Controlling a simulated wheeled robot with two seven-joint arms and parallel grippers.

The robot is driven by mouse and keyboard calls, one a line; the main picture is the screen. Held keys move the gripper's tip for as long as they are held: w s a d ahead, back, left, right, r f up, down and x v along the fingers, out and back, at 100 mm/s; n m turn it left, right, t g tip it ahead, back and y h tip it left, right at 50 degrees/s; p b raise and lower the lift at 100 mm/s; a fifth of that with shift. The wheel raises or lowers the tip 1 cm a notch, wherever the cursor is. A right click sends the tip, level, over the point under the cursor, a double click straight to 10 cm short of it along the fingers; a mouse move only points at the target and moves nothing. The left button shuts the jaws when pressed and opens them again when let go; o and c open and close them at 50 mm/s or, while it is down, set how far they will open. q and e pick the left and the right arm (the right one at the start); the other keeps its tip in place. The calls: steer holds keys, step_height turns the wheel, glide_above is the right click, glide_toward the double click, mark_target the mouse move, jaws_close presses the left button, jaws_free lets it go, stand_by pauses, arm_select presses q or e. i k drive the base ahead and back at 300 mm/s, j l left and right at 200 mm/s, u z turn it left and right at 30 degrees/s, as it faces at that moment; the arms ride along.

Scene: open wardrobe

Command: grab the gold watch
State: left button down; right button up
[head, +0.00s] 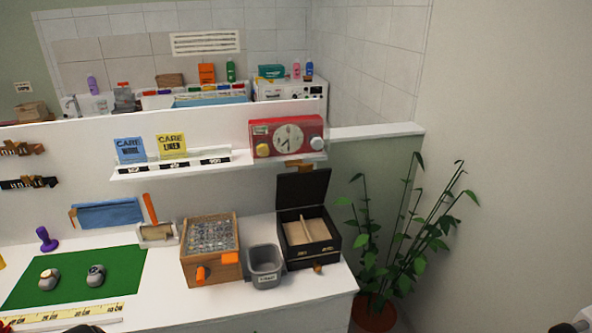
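Two watches lie on a green mat (75,274) on the white counter at the left of the head view. The left one (49,279) has a pale, gold-tinged face and looks like the gold watch. The right one (96,275) has a darker, silver-grey face. Both stand a little apart on grey rounded bodies. No gripper fingers show. Dark and red bits at the bottom left edge and a pale and dark piece at the bottom right corner may be parts of my arms.
A yellow ruler (75,312) lies along the mat's front. To the right stand a wooden box (228,269), a grey bin (264,267) and an open black box (325,248). A shelf (230,164) holds cards and a red clock radio (287,136). A plant (395,235) stands at right.

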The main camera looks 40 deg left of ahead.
mark_target(49, 279)
steer(key=u, duration=2.8)
steer(key=i+j+z, duration=0.3)
steer(key=i+z, duration=0.15)
steer(key=i+j+z, duration=0.4)
steer(key=i+j, duration=0.05)
steer(key=i, duration=0.05)
